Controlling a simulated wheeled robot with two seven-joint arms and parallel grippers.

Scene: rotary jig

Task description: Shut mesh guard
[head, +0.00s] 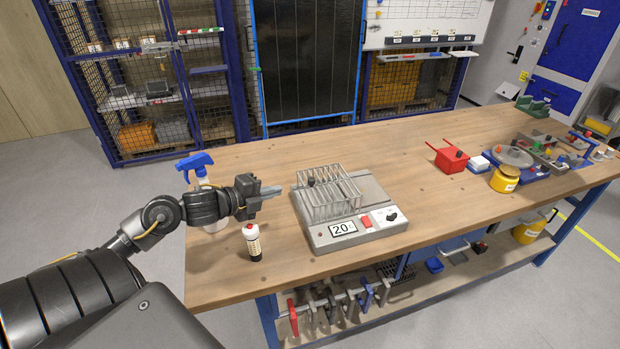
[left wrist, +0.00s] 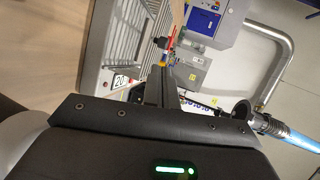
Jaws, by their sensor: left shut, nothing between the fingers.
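The mesh guard (head: 335,205) is a pale wire cage on the left part of a grey jig base (head: 375,190). A small dark knob (head: 311,181) shows at its left side. Whether the guard is fully down is unclear. My left gripper (head: 272,191) is shut and empty, just left of the guard and apart from it, above the table. In the left wrist view the shut fingers (left wrist: 157,88) point toward the scene, with the guard's wires (left wrist: 130,30) at the upper left. My right gripper is not in view.
A white bottle (head: 252,240) with a red cap stands below my left gripper. A blue-topped spray bottle (head: 196,165) is behind my wrist. The jig's front has a "20" display (head: 343,229) and a red button (head: 366,221). A red box (head: 451,158) stands right; wood between is clear.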

